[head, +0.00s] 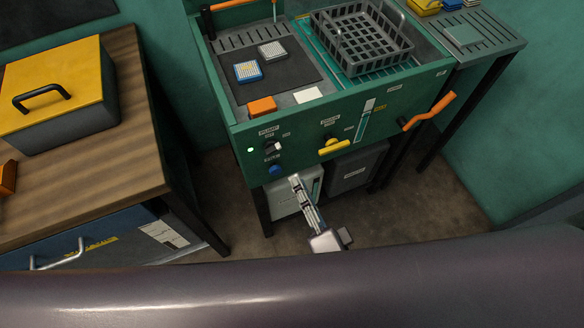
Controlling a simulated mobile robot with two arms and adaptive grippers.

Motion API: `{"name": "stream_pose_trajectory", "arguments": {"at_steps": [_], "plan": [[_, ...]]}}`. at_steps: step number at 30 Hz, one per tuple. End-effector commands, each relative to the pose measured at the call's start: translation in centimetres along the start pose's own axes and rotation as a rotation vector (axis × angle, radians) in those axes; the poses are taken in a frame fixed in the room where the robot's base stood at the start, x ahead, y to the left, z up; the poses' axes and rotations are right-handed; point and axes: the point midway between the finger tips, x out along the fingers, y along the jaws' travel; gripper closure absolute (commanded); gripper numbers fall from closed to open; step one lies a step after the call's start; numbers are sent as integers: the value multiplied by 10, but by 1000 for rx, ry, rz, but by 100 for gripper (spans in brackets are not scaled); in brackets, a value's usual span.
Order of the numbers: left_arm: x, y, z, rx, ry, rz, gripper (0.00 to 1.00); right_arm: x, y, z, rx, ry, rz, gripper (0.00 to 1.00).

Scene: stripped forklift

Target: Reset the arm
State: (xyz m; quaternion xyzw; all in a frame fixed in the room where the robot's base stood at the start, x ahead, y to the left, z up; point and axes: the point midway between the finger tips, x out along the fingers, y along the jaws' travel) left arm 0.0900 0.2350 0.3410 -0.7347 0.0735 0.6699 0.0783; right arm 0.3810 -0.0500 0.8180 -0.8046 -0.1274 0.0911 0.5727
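My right gripper (298,186) is in the lower middle of the head view. It points away from me, toward the front of the green workstation (228,150). It looks slim from this angle, and I cannot tell whether its fingers are apart or together. Nothing shows held in it. Its tips overlap the light grey box (284,208) under the workstation in the picture; I cannot tell if they touch it. My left gripper is not in view.
A wooden table (135,150) with a yellow-lidded box (60,85) stands left. The workstation front has a yellow handle (334,146), a blue knob (274,170) and an orange handle (430,111). A dark wire basket (362,40) sits on top. Bare floor (440,205) shows at right.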

Motion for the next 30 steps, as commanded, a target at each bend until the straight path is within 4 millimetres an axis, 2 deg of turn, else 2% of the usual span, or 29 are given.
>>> {"name": "stream_pose_trajectory", "arguments": {"at_steps": [3, 6, 24, 26, 28, 30], "plan": [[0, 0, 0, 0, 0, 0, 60, -13, 1, 0, -1, -1, 1, 75], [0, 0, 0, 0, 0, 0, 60, -18, 0, 0, 0, 0, 0, 75], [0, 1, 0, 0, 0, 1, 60, -18, 2, 0, -4, -2, 3, 75], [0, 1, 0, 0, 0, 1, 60, -18, 10, 3, -25, -12, 16, 75], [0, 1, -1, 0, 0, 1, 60, -18, 31, 10, -79, -39, 47, 75], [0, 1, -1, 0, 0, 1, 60, -19, 66, 19, -168, -85, 102, 75]]}}
